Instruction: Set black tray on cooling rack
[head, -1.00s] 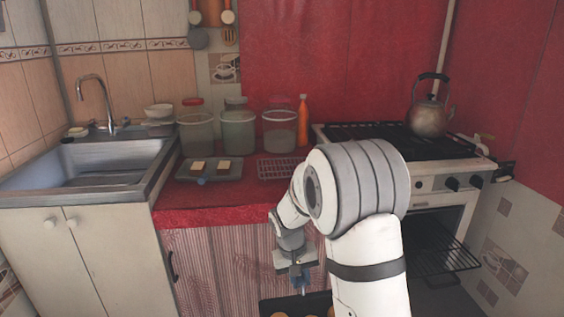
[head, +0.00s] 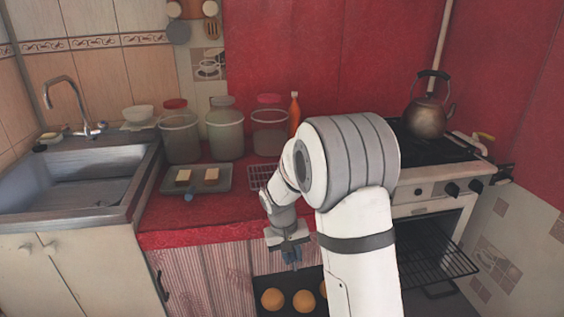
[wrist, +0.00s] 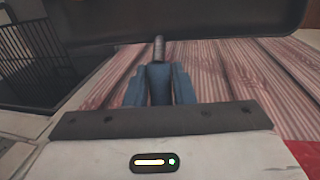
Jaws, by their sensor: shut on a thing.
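The black tray (head: 288,307) with round golden buns (head: 303,300) on it is at the bottom of the head view, in front of the counter and below its top. My gripper (head: 292,258) is at the tray's far edge, shut on it. In the wrist view my blue fingers (wrist: 160,85) close on a thin dark handle-like part, and the tray's dark underside or side (wrist: 190,22) spans the top. The cooling rack (head: 261,177) lies on the red counter, partly hidden behind my arm.
A grey tray (head: 217,183) with two pale blocks lies left of the rack. Several jars (head: 225,135) and an orange bottle (head: 294,115) stand behind. The oven (head: 440,240) is open at right, its wire shelf out; a kettle (head: 427,118) stands on the stove.

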